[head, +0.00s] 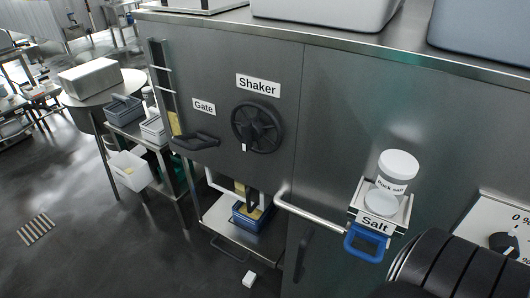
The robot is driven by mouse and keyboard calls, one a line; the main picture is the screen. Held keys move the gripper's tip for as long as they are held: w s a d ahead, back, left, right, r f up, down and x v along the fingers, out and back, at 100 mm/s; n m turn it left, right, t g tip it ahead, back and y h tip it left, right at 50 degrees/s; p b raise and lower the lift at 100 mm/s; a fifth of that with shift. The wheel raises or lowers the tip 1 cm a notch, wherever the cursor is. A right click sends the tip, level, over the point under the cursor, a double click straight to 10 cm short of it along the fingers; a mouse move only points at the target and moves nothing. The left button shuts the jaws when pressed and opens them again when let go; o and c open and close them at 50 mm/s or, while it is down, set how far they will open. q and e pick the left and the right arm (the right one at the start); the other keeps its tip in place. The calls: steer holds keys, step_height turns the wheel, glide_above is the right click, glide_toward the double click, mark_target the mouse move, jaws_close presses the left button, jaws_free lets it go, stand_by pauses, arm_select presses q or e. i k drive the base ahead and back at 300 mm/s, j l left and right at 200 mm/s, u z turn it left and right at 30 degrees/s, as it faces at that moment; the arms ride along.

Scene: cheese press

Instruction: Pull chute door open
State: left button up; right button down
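A metal machine front (335,140) fills the middle and right. No part of it is labelled as the chute door. A silver bar handle (312,212) juts out from its lower part, left of the salt drawer. A dark upright handle (302,254) sits below the bar on a lower panel. I cannot tell which handle belongs to the chute door; no panel looks clearly swung open. Below the gate, an opening with dark parts (252,198) hangs over a blue container (247,215). Neither gripper shows. A black ribbed shape, perhaps my arm, fills the lower right corner.
The black gate handle (196,141) and shaker wheel (257,127) stick out above. The salt drawer's blue handle (364,242) juts out right, with a rock salt jar (397,172) above. Tables stand left; open floor (95,230) lies lower left.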

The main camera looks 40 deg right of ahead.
mark_target(261, 207)
steer(key=z, duration=0.95)
